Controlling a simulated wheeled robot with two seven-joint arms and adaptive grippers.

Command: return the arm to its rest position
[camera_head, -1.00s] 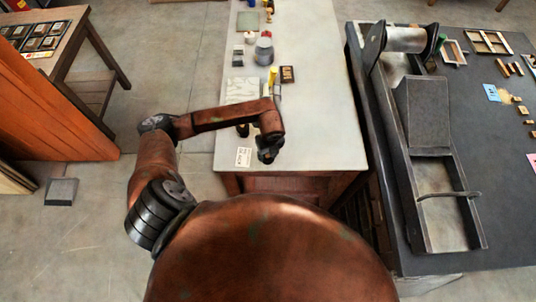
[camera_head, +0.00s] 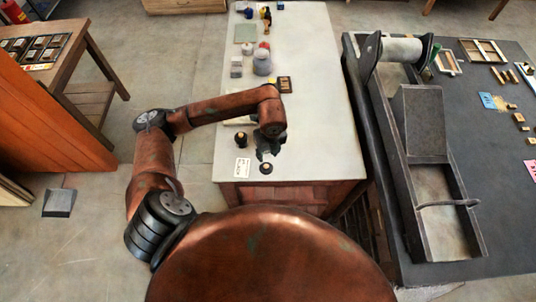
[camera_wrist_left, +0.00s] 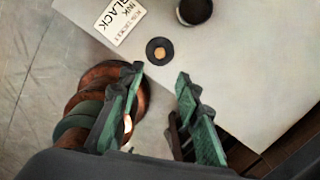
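My left gripper (camera_head: 267,152) hangs above the near end of the pale worktop in the head view, at the end of my copper-coloured arm. In the left wrist view its two green-padded fingers (camera_wrist_left: 160,78) are spread apart with nothing between them. A small dark disc with a tan centre (camera_wrist_left: 159,50) lies on the worktop just beyond the fingertips; it also shows in the head view (camera_head: 266,168). My right gripper is in neither view.
A dark jar (camera_head: 241,139) and a black-ink label card (camera_head: 242,167) are on the pale worktop (camera_head: 330,150) near the gripper. Several containers stand farther back. A dark press bed (camera_head: 440,200) stands to the right.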

